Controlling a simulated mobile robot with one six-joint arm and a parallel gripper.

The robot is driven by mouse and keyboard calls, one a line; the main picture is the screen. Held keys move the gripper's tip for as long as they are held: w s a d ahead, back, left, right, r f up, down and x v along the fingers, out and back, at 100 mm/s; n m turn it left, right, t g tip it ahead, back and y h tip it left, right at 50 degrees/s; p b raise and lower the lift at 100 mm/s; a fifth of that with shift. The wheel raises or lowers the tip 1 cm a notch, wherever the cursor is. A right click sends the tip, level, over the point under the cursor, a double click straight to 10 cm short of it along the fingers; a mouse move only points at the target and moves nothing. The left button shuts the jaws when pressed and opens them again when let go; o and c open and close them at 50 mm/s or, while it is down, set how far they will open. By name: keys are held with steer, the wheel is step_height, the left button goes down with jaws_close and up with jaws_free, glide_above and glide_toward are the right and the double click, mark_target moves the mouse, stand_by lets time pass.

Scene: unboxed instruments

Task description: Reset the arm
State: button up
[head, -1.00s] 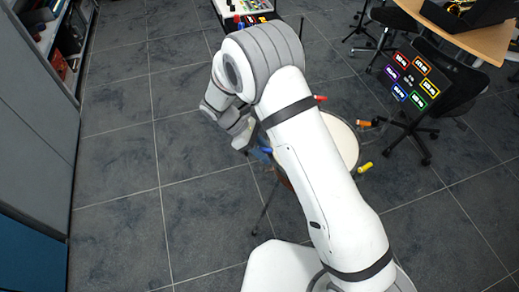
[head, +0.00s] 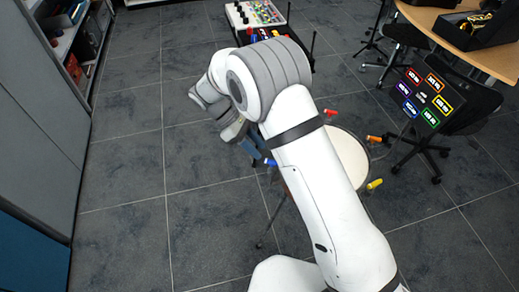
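My white and grey arm fills the middle of the head view, reaching up from the bottom right and bending over at the top. My gripper (head: 257,150) hangs below the bent wrist, left of the round drum-like surface (head: 349,158). It is small and partly hidden by my own arm, so I cannot see its fingers clearly or tell whether it holds anything.
Red (head: 331,112), orange (head: 374,139) and yellow (head: 375,184) pieces ring the round surface. A panel with coloured squares (head: 424,97), black chairs and a wooden table (head: 440,28) stand right. A colourful console (head: 255,14) stands behind. Cabinets line the left; tiled floor between is clear.

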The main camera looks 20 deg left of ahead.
stand_by(0.3)
steer(key=d+r+m+y, duration=0.5)
steer(key=d+r+m, duration=0.3)
steer(key=d+r, duration=0.7)
steer(key=s+d+r+m+t+y, duration=0.3)
steer(key=s+d+m, duration=0.8)
steer(key=d, duration=0.5)
steer(key=s+t+y, duration=0.1)
steer(key=s, duration=0.1)
steer(key=shift+s+d, duration=0.25)
steer(key=shift+s, duration=0.15)
